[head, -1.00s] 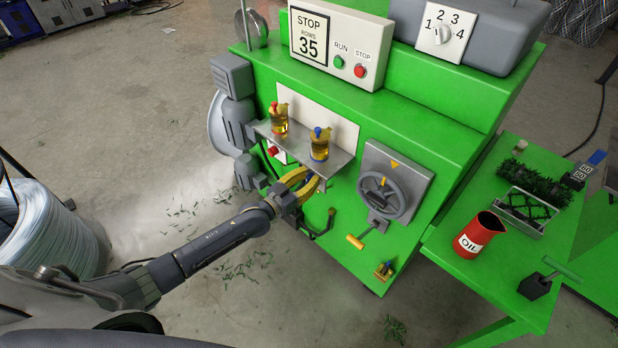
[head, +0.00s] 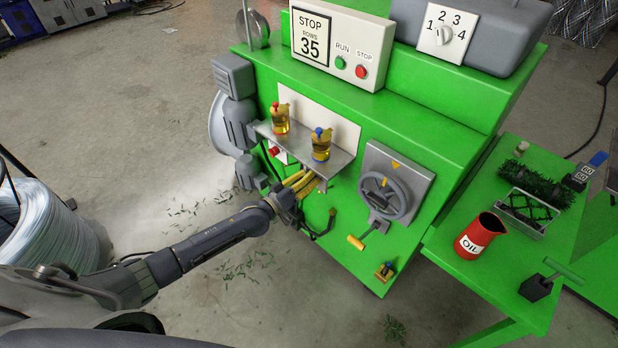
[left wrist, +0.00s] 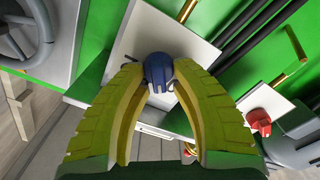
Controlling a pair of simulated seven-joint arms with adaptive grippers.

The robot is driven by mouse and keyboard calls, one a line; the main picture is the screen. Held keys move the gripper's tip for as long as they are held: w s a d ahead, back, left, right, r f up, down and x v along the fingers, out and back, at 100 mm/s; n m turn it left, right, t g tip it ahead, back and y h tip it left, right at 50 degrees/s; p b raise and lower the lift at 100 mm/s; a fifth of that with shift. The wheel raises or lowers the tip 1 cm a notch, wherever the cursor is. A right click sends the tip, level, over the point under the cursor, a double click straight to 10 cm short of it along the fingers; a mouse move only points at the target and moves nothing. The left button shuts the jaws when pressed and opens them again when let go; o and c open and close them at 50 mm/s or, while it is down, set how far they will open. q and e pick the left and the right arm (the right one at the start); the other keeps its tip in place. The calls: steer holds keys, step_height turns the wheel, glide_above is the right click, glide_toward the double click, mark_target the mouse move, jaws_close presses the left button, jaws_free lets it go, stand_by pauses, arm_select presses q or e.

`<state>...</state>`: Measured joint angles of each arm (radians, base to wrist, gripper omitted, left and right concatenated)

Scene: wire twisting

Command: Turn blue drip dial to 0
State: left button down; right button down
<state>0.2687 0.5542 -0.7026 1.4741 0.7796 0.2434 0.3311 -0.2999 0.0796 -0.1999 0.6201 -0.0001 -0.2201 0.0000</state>
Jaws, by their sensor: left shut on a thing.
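The blue drip dial (left wrist: 158,68) sits between the two yellow fingertips of my left gripper (left wrist: 160,82) in the left wrist view. The fingers are shut on its sides, and any marks on the dial cannot be read. In the head view my left gripper (head: 303,184) is below the grey shelf (head: 338,168), and its fingers hide the dial. The oil cup with the blue cap (head: 320,146) stands on the shelf above. My right gripper is not in view.
A red dial (left wrist: 259,118) is beside the blue one; it also shows in the head view (head: 273,151). The cup with the red cap (head: 279,120) stands on the shelf. A grey handwheel (head: 385,195) is to the right. The floor below is open.

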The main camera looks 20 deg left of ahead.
arm_select(q)
steer(key=n, duration=0.4)
steer(key=shift+w+a+f+n, duration=0.1)
steer(key=shift+a+f+n, duration=0.05)
steer(key=shift+n, duration=0.15)
stand_by(0.4)
steer(key=c, duration=1.2)
jaws_free()
steer(key=shift+f, duration=0.1)
steer(key=v, duration=1.2)
